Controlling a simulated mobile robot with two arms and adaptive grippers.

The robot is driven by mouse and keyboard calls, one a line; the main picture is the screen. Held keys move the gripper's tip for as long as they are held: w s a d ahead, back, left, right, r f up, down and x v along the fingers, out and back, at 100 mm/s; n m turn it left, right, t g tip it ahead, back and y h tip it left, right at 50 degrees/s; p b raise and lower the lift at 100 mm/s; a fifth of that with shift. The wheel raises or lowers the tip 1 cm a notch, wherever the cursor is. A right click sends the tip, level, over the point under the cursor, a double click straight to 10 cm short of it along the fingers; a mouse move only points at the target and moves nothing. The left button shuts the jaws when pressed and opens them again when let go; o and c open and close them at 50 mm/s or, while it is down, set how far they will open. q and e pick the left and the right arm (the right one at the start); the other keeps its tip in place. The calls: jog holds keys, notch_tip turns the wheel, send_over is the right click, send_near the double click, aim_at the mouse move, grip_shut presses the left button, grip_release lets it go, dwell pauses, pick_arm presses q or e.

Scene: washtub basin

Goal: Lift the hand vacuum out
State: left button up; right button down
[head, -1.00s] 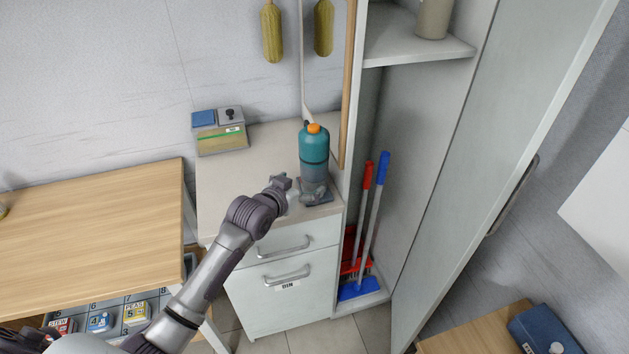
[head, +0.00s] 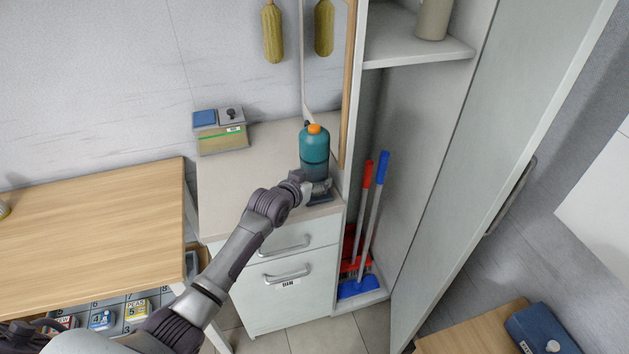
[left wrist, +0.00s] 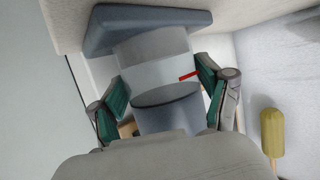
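The hand vacuum (head: 314,146) is a teal cylinder with an orange top. It stands upright in a flat dark grey base (head: 322,196) on the cabinet top, near its front right corner. My left gripper (head: 308,188) is low at the vacuum's front left. In the left wrist view, its two green-padded fingers (left wrist: 162,88) are apart, one on each side of the vacuum's pale lower body (left wrist: 158,70). The pads are close to the body; I cannot tell if they touch it. The base (left wrist: 148,17) shows at the top there. My right gripper is not in view.
A box with blue and grey parts (head: 220,130) stands at the back left of the cabinet top (head: 250,170). An upright panel edge is close to the vacuum's right. A tall open locker holds red- and blue-handled tools (head: 375,215). A wooden table (head: 90,230) is at left.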

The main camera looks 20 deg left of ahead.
pick_arm(q)
jog(key=c, duration=0.5)
jog(key=shift+r, duration=0.1)
jog(key=shift+c, duration=0.6)
